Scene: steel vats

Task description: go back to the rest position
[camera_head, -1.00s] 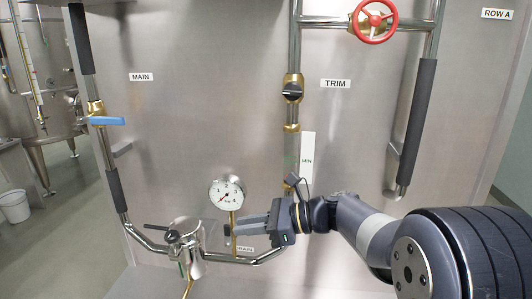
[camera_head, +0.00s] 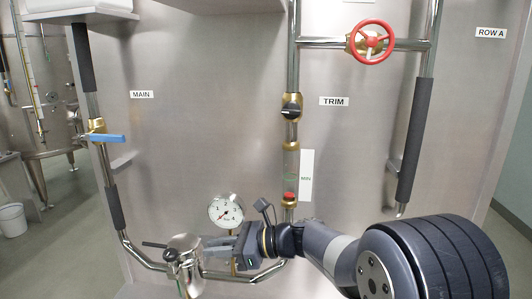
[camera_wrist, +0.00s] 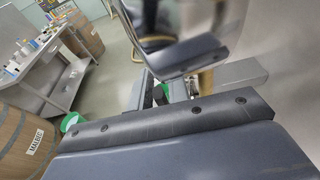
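My gripper (camera_head: 207,246) is low in front of the panel, its fingers pointing left. It is just below the pressure gauge (camera_head: 225,211) and close to the right of the steel vessel (camera_head: 188,265) with a dark handle on the lower pipe. In the wrist view the two fingers (camera_wrist: 162,92) stand apart, with nothing visible held between them. Whether they touch the vessel, I cannot tell. My arm reaches in from the lower right and hides part of the lower pipe.
The panel carries a blue-handled valve (camera_head: 105,138), a black knob (camera_head: 291,111), a red handwheel (camera_head: 370,41) and a sight glass (camera_head: 291,172) with a red float low inside. Padded pipes flank it. A wooden barrel (camera_wrist: 24,138) and steel table (camera_wrist: 68,82) stand left in the wrist view.

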